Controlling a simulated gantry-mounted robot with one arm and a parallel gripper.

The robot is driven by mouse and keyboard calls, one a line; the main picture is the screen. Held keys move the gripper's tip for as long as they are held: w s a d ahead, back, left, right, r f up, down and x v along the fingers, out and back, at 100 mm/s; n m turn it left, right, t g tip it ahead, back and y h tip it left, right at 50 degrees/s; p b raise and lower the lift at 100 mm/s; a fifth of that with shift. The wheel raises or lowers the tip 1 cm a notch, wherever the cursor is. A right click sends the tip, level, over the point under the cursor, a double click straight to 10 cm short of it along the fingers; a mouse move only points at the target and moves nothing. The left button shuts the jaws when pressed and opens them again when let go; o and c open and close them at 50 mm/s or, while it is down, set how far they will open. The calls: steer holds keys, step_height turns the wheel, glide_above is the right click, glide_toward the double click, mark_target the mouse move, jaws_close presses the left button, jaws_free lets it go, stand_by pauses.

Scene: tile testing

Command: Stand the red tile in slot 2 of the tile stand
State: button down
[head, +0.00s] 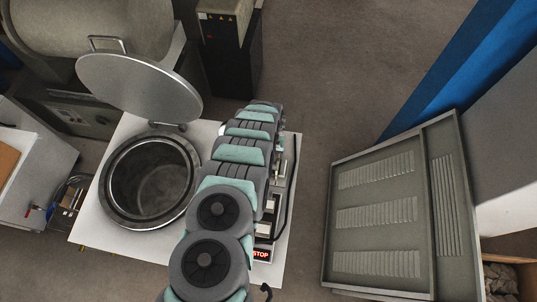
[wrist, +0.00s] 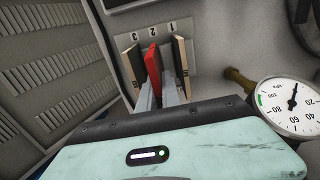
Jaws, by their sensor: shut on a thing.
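The red tile (wrist: 153,61) stands on edge in the wrist view, in line with the label 2 of the tile stand (wrist: 154,30). My gripper (wrist: 158,80) is shut on the red tile, with a finger on either side of its near end. The stand is marked 3, 2, 1 from left to right. A tan tile (wrist: 132,63) stands to the left by the 3, and another tan-edged tile (wrist: 180,54) stands to the right by the 1. The red tile's lower edge is hidden, so I cannot tell whether it is seated. In the head view my arm hides the gripper and tile.
A pressure gauge (wrist: 291,105) with a brass fitting is close on the right in the wrist view. The head view shows an open round vessel (head: 151,181) with its lid (head: 139,87) raised, left of my arm. A louvred grey panel (head: 377,190) is at right.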

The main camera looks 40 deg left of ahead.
steer(key=shift+f+b, duration=1.45)
steer(key=shift+f, duration=0.9)
stand_by(2.1)
steer(key=c, duration=1.5)
jaws_free()
steer(key=shift+r, duration=0.1)
steer(key=shift+r+p, duration=3.8)
steer(key=shift+r, duration=0.65)
